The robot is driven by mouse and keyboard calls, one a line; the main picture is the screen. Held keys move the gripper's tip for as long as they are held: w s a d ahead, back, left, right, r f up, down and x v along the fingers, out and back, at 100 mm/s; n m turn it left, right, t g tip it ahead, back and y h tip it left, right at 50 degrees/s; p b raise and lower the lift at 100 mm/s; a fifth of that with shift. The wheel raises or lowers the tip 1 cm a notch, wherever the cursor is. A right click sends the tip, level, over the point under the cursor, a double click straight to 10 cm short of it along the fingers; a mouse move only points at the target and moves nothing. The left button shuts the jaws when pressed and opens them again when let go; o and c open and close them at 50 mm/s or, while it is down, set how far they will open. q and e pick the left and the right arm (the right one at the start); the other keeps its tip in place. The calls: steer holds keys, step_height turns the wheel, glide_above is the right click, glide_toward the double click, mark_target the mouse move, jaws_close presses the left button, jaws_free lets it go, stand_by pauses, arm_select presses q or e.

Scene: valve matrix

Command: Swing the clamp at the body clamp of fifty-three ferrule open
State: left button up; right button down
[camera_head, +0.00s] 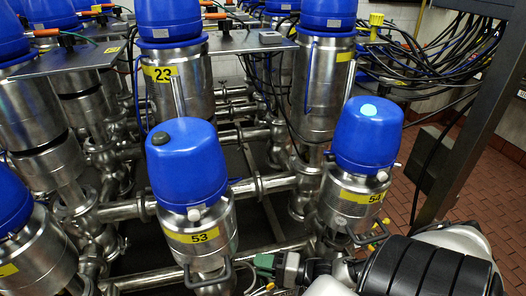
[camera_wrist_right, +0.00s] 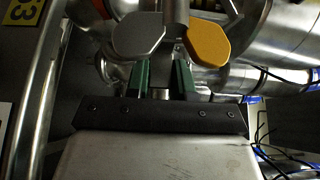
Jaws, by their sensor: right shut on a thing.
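Valve 53 has a blue cap (camera_head: 187,165) over a steel body with a yellow "53" label (camera_head: 198,237). It stands upright in the lower middle of the head view. My right gripper (camera_head: 270,268), with green fingers, is low to the right of this body. In the right wrist view the fingers (camera_wrist_right: 160,78) are shut on a small metal part of the clamp. A grey wing (camera_wrist_right: 138,38) and a yellow wing (camera_wrist_right: 208,42) of the clamp spread just beyond the fingertips. The clamp's band is mostly hidden, so I cannot tell how far it is swung. My left gripper is not in view.
Valve 54 (camera_head: 368,135) stands close on the right, valve 23 (camera_head: 180,80) behind. A black handle (camera_head: 207,278) juts forward below label 53. Steel pipes (camera_head: 265,184) run between the valves. A dark post (camera_head: 470,120) and hanging cables are at the right.

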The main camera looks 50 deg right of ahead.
steer(key=shift+w+d+r, duration=0.15)
steer(key=shift+w+r, duration=0.05)
steer(key=shift+w, duration=0.05)
steer(key=c, duration=1.2)
jaws_free()
steer(key=shift+o, duration=1.2)
steer(key=shift+w+f, duration=0.1)
steer(key=shift+f, duration=0.05)
steer(key=v, duration=1)
steer(key=shift+s+d, duration=0.1)
steer(key=shift+s, duration=0.3)
steer(key=shift+s+f, duration=0.1)
